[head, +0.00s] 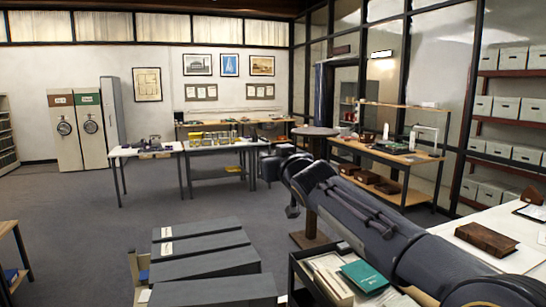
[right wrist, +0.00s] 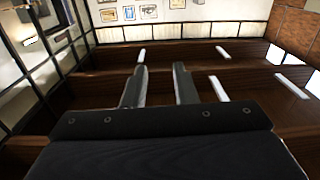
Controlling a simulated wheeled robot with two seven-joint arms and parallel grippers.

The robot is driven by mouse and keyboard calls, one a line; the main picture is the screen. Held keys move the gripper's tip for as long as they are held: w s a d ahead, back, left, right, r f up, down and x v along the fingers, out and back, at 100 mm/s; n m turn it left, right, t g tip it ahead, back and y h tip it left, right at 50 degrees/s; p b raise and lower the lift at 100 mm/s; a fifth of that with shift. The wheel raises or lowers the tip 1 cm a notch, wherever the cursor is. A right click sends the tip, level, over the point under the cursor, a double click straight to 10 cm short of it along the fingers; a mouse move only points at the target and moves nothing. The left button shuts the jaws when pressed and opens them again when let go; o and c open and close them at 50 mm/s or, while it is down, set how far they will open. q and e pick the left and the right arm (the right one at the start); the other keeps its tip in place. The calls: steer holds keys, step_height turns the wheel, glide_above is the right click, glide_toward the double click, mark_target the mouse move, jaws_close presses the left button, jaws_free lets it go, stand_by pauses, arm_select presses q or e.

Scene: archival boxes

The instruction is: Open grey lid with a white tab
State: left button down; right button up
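Several grey lids or box tops lie side by side at the bottom centre of the head view. The far grey lid (head: 205,228) has a white tab (head: 166,232) at its left end. The middle grey lid (head: 210,245) has a white tab (head: 166,249) too. The nearer grey tops (head: 205,266) show no clear tab. All look closed. My right arm crosses the head view from the lower right, its end above and right of the lids. My right gripper (right wrist: 159,85) is open and empty in the right wrist view, pointing toward the ceiling and far wall. My left gripper is out of view.
A dark crate (head: 312,284) with folders and a green book (head: 365,275) stands right of the lids. A round-topped stand (head: 315,132) is behind my right arm. A white table (head: 480,262) holds a brown box (head: 486,239). The carpet (head: 110,235) left of the lids is largely clear.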

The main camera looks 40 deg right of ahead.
steer(key=shift+c, duration=0.3)
jaws_close()
stand_by(1.0)
steer(key=shift+o, duration=0.3)
jaws_free()
steer(key=shift+s, duration=0.1)
steer(key=b+v, duration=0.3)
steer(key=v, duration=0.4)
steer(key=shift+s, duration=0.35)
